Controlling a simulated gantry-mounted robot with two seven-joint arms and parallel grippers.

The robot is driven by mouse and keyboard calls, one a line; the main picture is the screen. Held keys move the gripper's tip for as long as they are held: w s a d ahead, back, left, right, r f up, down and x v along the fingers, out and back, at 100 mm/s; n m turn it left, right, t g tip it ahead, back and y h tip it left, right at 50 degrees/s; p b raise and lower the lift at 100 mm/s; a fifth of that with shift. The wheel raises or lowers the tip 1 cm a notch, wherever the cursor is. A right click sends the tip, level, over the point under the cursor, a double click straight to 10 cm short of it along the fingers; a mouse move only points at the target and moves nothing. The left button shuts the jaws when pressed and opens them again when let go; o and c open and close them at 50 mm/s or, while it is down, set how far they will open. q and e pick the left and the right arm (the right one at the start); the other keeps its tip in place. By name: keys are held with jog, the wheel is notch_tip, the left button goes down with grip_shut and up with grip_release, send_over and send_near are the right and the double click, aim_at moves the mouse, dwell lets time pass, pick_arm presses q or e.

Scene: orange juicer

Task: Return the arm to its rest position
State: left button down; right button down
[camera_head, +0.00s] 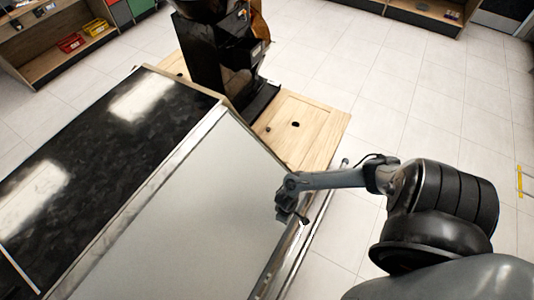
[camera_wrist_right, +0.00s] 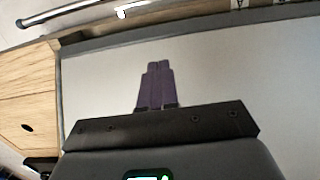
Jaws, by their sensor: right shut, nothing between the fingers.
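My right arm comes in from the right in the head view. Its gripper (camera_head: 291,205) is over the right edge of the grey-white counter surface (camera_head: 190,215). In the right wrist view the two purple-grey fingers of my right gripper (camera_wrist_right: 155,70) are together with nothing between them. The pale counter surface (camera_wrist_right: 230,70) lies beyond the fingers. My left gripper does not show in either view.
A black juicer machine (camera_head: 215,60) stands on a wooden cabinet top (camera_head: 300,125) behind the counter. A glossy black panel (camera_head: 100,140) is at the left. A metal rail (camera_head: 325,200) runs along the counter's right edge. Tiled floor (camera_head: 430,100) is open at the right.

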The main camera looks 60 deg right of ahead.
jog(key=s+a+y, duration=0.2)
jog(key=s+a, duration=0.5)
jog(key=a, duration=0.5)
jog(key=w+a+r+m+t+y, duration=0.1)
jog(key=w+a+r, duration=0.15)
jog(key=a, duration=0.25)
jog(key=w+a+r+t, duration=0.1)
jog(key=w+a+r, duration=0.1)
jog(key=a+r, duration=0.25)
jog(key=w+r+t+h, duration=0.1)
jog(key=w+r+t, duration=0.1)
jog(key=w+r, duration=0.35)
jog(key=w+r+t, duration=0.1)
jog(key=w+r, duration=0.1)
jog(key=r, duration=0.7)
jog(key=s+d+r+n+h, duration=0.1)
jog(key=d+r+n, duration=0.2)
jog(key=d+r, duration=0.3)
notch_tip(320, 180, up, 4)
jog(key=shift+s+d+f+h, duration=0.2)
jog(key=shift+s+d+h, duration=0.1)
jog(key=shift+h, duration=0.1)
